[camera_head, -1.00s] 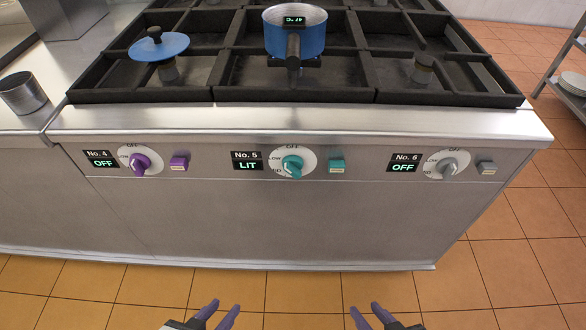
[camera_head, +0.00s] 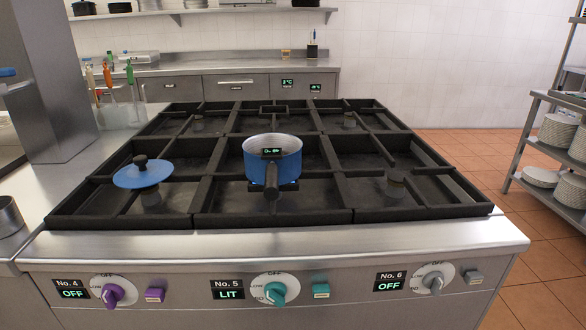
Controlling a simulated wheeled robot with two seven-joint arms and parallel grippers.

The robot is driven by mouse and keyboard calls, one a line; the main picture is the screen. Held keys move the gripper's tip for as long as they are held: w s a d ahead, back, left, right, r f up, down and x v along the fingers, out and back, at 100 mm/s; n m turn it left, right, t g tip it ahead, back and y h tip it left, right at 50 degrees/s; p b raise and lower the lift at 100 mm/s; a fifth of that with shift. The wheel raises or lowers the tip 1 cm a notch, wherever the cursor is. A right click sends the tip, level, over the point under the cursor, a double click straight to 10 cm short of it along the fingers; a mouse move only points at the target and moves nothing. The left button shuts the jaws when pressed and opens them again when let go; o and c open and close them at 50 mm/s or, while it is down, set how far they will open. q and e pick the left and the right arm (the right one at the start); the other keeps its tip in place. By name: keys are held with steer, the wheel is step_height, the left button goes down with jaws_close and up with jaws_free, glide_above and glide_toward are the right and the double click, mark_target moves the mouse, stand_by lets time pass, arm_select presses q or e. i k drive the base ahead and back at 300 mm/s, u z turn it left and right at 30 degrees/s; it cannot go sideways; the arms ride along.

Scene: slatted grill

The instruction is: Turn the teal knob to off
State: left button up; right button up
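The teal knob (camera_head: 275,293) is on the stove's front panel at the lower middle, on a white dial with OFF at its top. The No. 5 display (camera_head: 228,289) to its left reads LIT. A teal button (camera_head: 320,290) sits to its right. The knob's pointer is not turned up to OFF; its exact setting is hard to read. A blue pot (camera_head: 258,165) stands on the front middle burner with its handle toward me. Neither of my grippers shows in the current view.
A purple knob (camera_head: 112,296) with a No. 4 display and a grey knob (camera_head: 433,283) with a No. 6 display flank the teal one; both read OFF. A blue lid (camera_head: 143,174) lies on the front left grate. A plate rack (camera_head: 531,150) stands at right.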

mark_target(275, 291)
steer(key=z, duration=1.2)
steer(key=k, duration=1.05)
steer(key=u, duration=1.6)
steer(key=i, duration=0.55)
steer(key=u, duration=0.05)
